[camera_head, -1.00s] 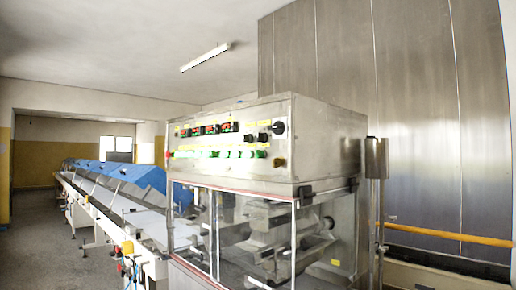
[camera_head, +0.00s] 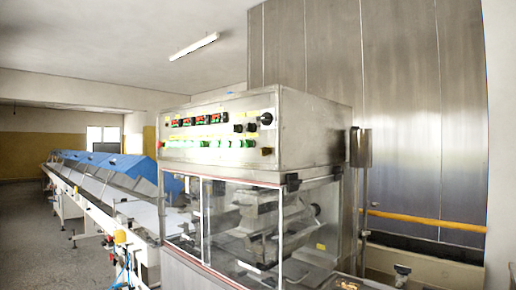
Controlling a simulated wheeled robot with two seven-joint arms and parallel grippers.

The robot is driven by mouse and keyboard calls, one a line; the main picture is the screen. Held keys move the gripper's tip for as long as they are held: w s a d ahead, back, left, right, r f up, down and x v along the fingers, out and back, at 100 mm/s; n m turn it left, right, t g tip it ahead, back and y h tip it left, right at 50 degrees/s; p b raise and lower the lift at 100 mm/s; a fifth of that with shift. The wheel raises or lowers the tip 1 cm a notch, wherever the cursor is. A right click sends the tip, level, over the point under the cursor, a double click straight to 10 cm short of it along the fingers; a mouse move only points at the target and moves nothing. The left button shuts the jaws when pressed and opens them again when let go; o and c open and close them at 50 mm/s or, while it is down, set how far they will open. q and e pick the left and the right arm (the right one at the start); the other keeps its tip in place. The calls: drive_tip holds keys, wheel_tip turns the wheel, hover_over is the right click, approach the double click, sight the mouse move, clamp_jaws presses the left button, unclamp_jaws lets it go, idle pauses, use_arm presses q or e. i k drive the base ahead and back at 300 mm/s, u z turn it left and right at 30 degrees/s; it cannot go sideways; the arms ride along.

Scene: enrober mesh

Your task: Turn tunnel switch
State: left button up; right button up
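A steel control panel (camera_head: 222,134) sits on top of a glass-sided machine in the middle of the head view. Its face carries a row of small red and green displays (camera_head: 200,120), green buttons or knobs (camera_head: 214,143), and black rotary switches (camera_head: 245,128) toward the right end. The largest black switch (camera_head: 265,119) is at the top right of the face. Labels are too small to read, so I cannot tell which one is the tunnel switch. Neither gripper shows in the view.
Clear panels (camera_head: 240,222) enclose the machinery below. A long conveyor (camera_head: 98,200) with blue covers (camera_head: 112,168) runs back at the left, beside open grey floor (camera_head: 32,235). A steel wall (camera_head: 420,120) and a yellow rail (camera_head: 425,218) stand at the right.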

sight(248, 144)
drive_tip(key=z, duration=0.5)
drive_tip(key=k, duration=1.15)
drive_tip(key=u, duration=0.3)
drive_tip(key=i, duration=0.65)
drive_tip(key=u, duration=0.7)
drive_tip(key=i, duration=0.85)
drive_tip(key=z, duration=0.35)
